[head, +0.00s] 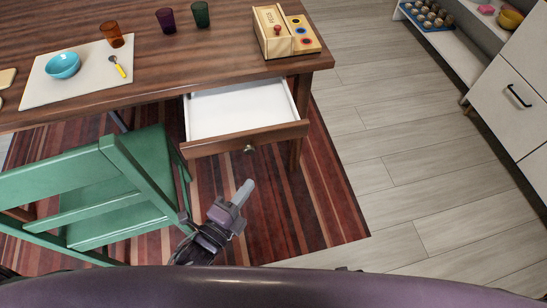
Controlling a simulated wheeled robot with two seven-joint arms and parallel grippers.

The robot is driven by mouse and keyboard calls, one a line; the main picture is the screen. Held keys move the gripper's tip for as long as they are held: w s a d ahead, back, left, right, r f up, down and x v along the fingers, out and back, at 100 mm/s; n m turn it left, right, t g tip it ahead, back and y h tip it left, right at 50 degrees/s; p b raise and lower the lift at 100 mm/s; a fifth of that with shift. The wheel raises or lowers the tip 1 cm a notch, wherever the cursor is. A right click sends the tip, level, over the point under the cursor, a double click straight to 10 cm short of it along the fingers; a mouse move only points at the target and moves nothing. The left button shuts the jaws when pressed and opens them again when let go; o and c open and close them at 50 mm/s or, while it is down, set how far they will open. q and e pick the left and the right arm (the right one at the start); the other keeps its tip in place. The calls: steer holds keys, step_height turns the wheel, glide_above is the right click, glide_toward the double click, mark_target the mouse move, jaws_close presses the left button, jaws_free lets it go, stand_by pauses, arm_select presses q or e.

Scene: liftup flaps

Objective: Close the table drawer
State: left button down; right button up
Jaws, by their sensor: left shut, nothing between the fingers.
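The table drawer (239,115) is pulled out from under the wooden table (180,66). Its white inside shows and looks empty. Its wooden front has a small round knob (249,149). My left gripper (245,190) is below the drawer front in the picture, shut and empty, and apart from the knob. My right gripper is not in view.
A green chair (122,190) stands left of the drawer, close to its front left side. A wooden box with a knob (275,30), cups and a placemat with a blue bowl (63,65) are on the table. The floor (390,150) to the right is clear.

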arm_select(q)
glide_toward(274, 133)
steer(key=d, duration=0.4)
steer(key=w, duration=0.4)
steer(key=shift+w+a+f, duration=0.1)
steer(key=shift+a+f, duration=0.1)
steer(key=shift+a, duration=0.2)
steer(key=shift+w+a, duration=0.15)
steer(key=shift+w, duration=0.3)
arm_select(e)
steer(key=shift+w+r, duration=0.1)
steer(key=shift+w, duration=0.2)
